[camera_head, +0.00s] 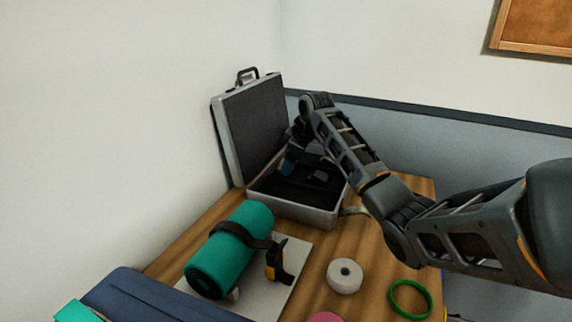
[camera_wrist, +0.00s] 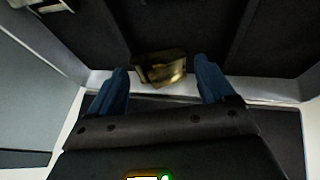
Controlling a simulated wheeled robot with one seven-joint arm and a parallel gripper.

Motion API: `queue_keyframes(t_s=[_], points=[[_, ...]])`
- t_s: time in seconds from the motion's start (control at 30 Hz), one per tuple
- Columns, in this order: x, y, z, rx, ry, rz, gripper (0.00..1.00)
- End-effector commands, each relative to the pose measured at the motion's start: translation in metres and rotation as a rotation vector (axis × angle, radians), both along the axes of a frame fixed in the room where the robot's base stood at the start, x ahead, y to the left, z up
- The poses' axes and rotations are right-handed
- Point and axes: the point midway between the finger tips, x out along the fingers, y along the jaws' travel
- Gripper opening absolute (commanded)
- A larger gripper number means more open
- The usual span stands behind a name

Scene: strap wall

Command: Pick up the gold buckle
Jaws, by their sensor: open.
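The gold buckle (camera_wrist: 162,68) shows in the wrist view, against dark lining by a light metal edge. My gripper (camera_wrist: 161,72) is open, with one blue finger on each side of the buckle in the picture. I cannot tell how far the buckle is beyond the fingertips. In the head view, my gripper (camera_head: 290,160) reaches down into the open silver case (camera_head: 300,213). The buckle cannot be made out there.
The case's lid (camera_head: 250,125) stands open by the left wall. On the wooden table (camera_head: 215,215) lie a strapped green roll (camera_head: 215,268) on a white board, a yellow-black tool (camera_head: 275,262), a white tape roll (camera_head: 345,280) and a green ring (camera_head: 394,296).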

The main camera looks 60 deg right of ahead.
Motion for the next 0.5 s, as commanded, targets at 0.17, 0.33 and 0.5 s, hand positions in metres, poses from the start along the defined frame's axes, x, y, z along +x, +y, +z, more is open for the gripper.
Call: queue_keyframes(t_s=[0.17,0.33,0.5], points=[[0.0025,-0.0008,-0.0049,-0.001,-0.001,0.001,0.82],[0.0024,-0.0008,-0.0047,-0.001,-0.001,0.001,0.78],[0.0023,-0.0008,-0.0045,-0.001,-0.001,0.001,0.62]])
